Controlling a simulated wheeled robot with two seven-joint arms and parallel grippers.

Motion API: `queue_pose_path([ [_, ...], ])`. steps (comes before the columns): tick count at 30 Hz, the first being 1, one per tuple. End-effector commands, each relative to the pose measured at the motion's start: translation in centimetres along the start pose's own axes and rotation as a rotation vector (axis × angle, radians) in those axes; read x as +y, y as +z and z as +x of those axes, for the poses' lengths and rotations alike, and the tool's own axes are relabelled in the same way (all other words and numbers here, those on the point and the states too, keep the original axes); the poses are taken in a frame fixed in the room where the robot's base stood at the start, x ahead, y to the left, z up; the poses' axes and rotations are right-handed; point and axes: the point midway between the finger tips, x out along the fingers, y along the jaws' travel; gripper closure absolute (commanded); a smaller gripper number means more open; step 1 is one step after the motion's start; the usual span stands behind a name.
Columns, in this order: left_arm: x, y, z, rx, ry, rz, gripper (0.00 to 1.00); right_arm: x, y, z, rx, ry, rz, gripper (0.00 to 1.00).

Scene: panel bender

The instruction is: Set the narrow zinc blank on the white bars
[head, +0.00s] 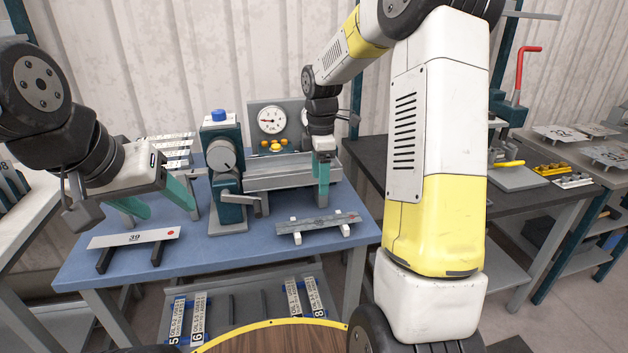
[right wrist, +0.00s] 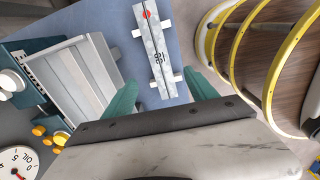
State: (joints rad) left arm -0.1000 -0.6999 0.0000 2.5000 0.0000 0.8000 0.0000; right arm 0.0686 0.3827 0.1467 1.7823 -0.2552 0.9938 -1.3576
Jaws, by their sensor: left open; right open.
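The narrow zinc blank (head: 317,223), mottled grey with a number and a red dot, lies across the two white bars (head: 346,231) on the blue bench. In the right wrist view the blank (right wrist: 154,45) rests on both white bars (right wrist: 137,33), each showing past its edges. My right gripper (head: 322,204) is open and empty above and behind the blank; its teal fingers (right wrist: 160,80) appear on either side of it, apart from it. My left gripper (head: 168,208) is open above a paler plate marked 39 (head: 134,238), which lies on dark bars (head: 105,259).
The bender (head: 228,165) with its crank stands mid-bench, beside a grey trough (head: 290,176) and a gauge panel (head: 271,121). More numbered plates lie at the back left and on the shelf below. The blue bench (head: 215,260) is clear between the two plates.

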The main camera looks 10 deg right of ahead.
Motion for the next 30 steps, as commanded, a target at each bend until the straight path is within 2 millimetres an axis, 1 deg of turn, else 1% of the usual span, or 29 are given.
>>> queue_pose_path([
  [1,0.0,0.0,0.0,0.000,0.000,0.000,0.41,-0.6,0.0,-1.3,0.001,0.021,0.040,0.33],
  [2,0.0,0.0,0.0,0.000,0.000,0.000,0.41,-1.2,0.0,-2.1,0.004,0.033,0.076,0.33],
  [5,0.0,0.0,0.0,0.000,0.000,0.000,0.41,-3.7,-0.2,-5.3,0.026,0.095,0.243,0.33],
  [6,0.0,0.0,0.0,0.000,0.000,0.000,0.41,-5.1,-0.3,-6.7,0.042,0.121,0.326,0.33],
  [8,0.0,0.0,0.0,0.000,0.000,0.000,0.41,-7.2,-0.4,-8.5,0.072,0.161,0.454,0.33],
  [9,0.0,0.0,0.0,0.000,0.000,0.000,0.41,-8.7,-0.5,-9.5,0.096,0.183,0.540,0.33],
  [11,0.0,0.0,0.0,0.000,0.000,0.000,0.41,-10.9,-0.6,-10.9,0.138,0.216,0.667,0.33],
  [12,0.0,0.0,0.0,0.000,0.000,0.000,0.41,-12.4,-0.7,-11.6,0.169,0.235,0.751,0.33],
  [15,0.0,0.0,0.0,0.000,0.000,0.000,0.41,-16.1,-0.9,-13.0,0.262,0.273,0.959,0.33],
  [18,0.0,0.0,0.0,0.000,0.000,0.000,0.41,-19.4,-1.2,-13.6,0.361,0.291,1.149,0.33],
  [21,0.0,0.0,0.0,0.000,0.000,0.000,0.41,-21.9,-1.5,-13.7,0.450,0.291,1.297,0.33],
  [25,0.0,0.0,0.0,0.000,0.000,0.000,0.41,-23.8,-1.7,-13.5,0.529,0.281,1.420,0.33],
  [30,0.0,0.0,0.0,0.000,0.000,0.000,0.41,-24.5,-1.9,-13.4,0.560,0.273,1.469,0.33],
])
